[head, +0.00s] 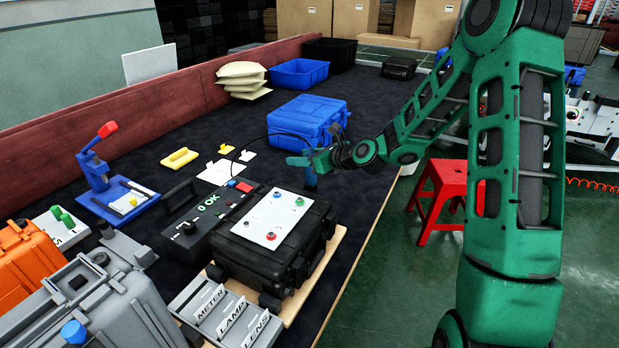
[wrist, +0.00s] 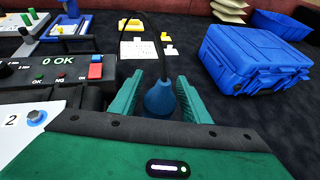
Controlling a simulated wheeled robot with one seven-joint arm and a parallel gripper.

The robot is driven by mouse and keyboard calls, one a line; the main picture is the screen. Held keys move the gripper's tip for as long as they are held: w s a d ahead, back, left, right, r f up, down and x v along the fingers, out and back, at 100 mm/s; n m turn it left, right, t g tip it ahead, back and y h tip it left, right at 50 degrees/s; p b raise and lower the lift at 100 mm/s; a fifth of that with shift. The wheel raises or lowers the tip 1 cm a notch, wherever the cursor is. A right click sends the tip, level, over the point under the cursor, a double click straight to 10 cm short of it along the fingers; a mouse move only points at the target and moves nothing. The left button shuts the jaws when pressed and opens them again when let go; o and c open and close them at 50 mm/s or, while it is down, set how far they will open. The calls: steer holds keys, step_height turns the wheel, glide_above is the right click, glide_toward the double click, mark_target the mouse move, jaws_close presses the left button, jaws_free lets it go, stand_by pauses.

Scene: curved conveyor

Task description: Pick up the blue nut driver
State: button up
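The blue nut driver (wrist: 160,98) shows in the wrist view as a rounded blue body with a narrow top, standing between my gripper's two green fingers. A thin dark cable rises from its top. My gripper (wrist: 160,88) has its fingers apart, one on each side of the driver; gaps show near the tips, and contact lower down cannot be told. The palm edge hides the driver's lower end. In the head view, my gripper (head: 308,160) is just beyond the black case, with the blue driver (head: 310,179) partly visible below it.
A black case (head: 262,262) with a white panel (head: 270,218) stands close by, beside a control box (head: 195,228) reading "0 OK". A closed blue case (head: 308,121) lies behind my gripper. The cable arches over white plates with yellow parts (head: 226,150).

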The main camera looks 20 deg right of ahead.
jaws_close()
steer(key=shift+r, duration=0.15)
step_height(320, 180, up, 27)
stand_by(1.5)
